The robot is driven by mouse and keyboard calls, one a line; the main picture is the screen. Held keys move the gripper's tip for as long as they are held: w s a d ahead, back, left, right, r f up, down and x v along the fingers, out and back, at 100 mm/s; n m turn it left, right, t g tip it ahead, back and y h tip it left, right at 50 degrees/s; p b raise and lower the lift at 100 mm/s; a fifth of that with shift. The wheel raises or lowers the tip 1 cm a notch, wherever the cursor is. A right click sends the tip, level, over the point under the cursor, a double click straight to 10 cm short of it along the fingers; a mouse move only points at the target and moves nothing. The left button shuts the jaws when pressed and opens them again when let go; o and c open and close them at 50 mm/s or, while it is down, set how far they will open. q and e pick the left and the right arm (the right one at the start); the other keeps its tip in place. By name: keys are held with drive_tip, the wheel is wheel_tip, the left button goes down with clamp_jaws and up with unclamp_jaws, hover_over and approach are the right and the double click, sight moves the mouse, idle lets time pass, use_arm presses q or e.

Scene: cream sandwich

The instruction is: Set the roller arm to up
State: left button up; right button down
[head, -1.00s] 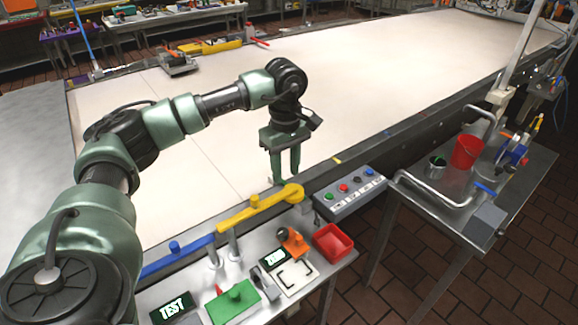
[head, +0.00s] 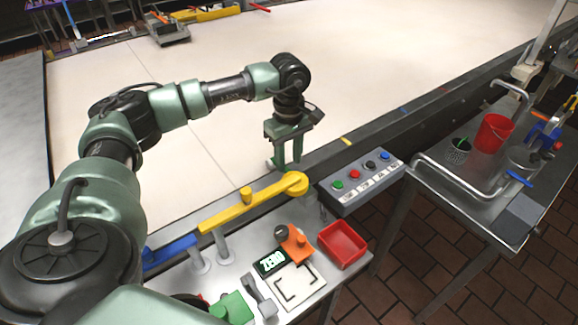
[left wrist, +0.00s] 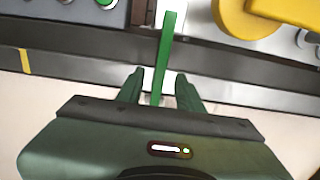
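My left gripper (head: 285,164) is over the near edge of the pale conveyor, fingers pointing down and apart. In the left wrist view its two dark green fingers (left wrist: 160,90) stand on either side of a bright green upright bar (left wrist: 167,50), with gaps showing. I cannot tell whether the bar touches a finger. A yellow arm (head: 247,203) with a round end and a peg lies along the conveyor's near side, just in front of the gripper. Its round end shows in the left wrist view (left wrist: 235,18). Which part is the roller arm is not clear. My right gripper is out of view.
A button box (head: 361,183) sits right of the yellow arm. A blue bar (head: 172,250), a red bin (head: 342,244), an orange tool (head: 293,243) and a ZERO display (head: 270,262) are on the near bench. A side table (head: 470,190) holds a red bucket (head: 493,133).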

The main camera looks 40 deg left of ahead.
sight(289, 169)
use_arm(q)
wheel_tip(289, 169, down, 3)
drive_tip(key=shift+s+f+p, duration=0.1)
drive_tip(key=shift+p, duration=0.2)
drive_tip(key=shift+f, duration=0.35)
clamp_jaws()
idle(1.0)
